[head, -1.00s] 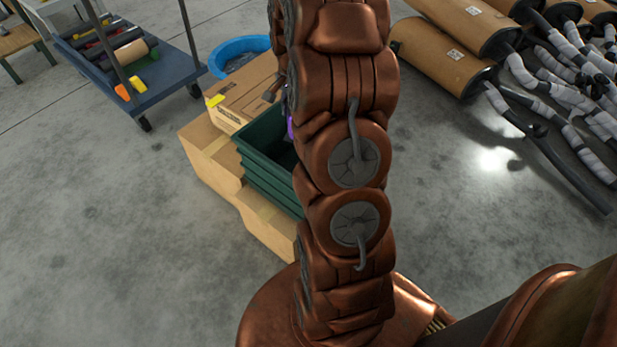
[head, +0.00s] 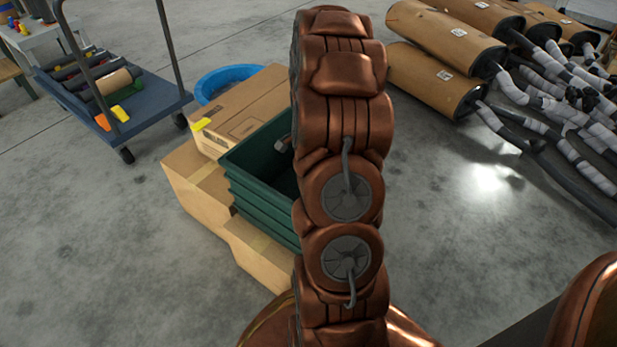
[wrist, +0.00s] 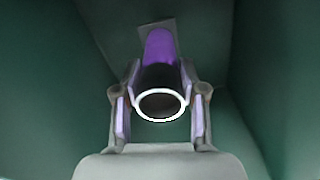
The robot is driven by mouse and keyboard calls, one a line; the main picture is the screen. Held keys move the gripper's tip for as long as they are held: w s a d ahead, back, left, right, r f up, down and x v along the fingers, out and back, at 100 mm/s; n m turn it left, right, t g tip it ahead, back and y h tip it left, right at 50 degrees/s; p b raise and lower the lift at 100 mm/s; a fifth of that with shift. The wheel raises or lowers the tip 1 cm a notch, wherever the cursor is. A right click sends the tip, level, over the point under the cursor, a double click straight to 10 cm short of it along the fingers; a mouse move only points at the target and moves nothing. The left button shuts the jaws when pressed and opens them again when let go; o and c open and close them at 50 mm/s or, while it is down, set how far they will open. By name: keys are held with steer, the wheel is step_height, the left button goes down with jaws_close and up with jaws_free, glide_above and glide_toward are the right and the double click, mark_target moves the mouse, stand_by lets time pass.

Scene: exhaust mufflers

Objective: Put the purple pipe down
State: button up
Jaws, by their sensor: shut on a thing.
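The purple pipe (wrist: 160,47) shows in the wrist view, with a dark section and a white-rimmed open end towards the camera. My gripper (wrist: 160,76) is shut on the dark section, one finger on each side. Green bin walls surround the gripper and pipe. The pipe's far end is at a grey patch; I cannot tell whether it touches the bottom. In the head view, the green bin (head: 262,205) stands partly behind my arm. The pipe is hidden there, and only a small grey piece, perhaps of my gripper, shows at the bin's rim.
A blue tub (head: 215,82) is behind. A loaded blue cart (head: 150,98) stands left. Mufflers (head: 432,82) and wrapped pipes lie right. Floor at front left is clear.

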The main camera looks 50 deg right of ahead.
steer(key=shift+f+b, duration=0.85)
steer(key=shift+f, duration=1.65)
steer(key=shift+f, duration=0.15)
steer(key=o, duration=1)
steer(key=shift+o, duration=0.2)
